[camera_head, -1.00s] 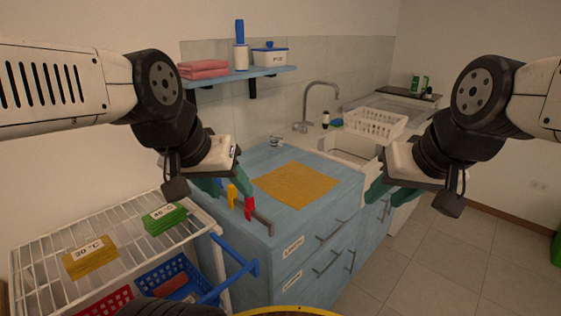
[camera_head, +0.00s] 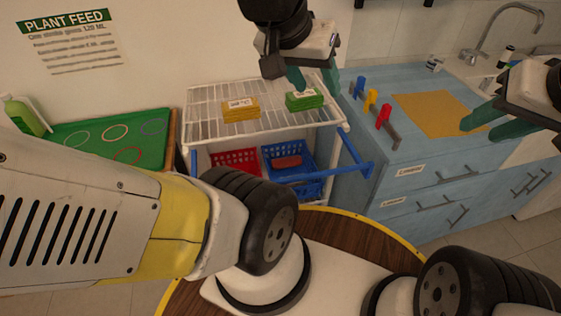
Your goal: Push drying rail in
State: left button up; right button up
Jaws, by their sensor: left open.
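The blue drying rail (camera_head: 352,155) sticks out at the front right of the white wire rack (camera_head: 203,125).
A yellow cloth stack (camera_head: 240,109) lies on the rack. A red basket (camera_head: 236,160) and a blue basket (camera_head: 289,160) stand below. The blue cabinet (camera_head: 405,195) is close right of the rail, with coloured clips (camera_head: 384,115) on top. A green board (camera_head: 110,137) lies left.

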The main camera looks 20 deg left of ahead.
aim_at(366, 169)
jog(key=k+j+u, duration=0.1)
jog(key=u, duration=0.65)
jog(key=k+j+z, duration=0.1)
jog(key=k, duration=0.3)
jog(key=i+j, duration=0.05)
jog(key=j, duration=0.05)
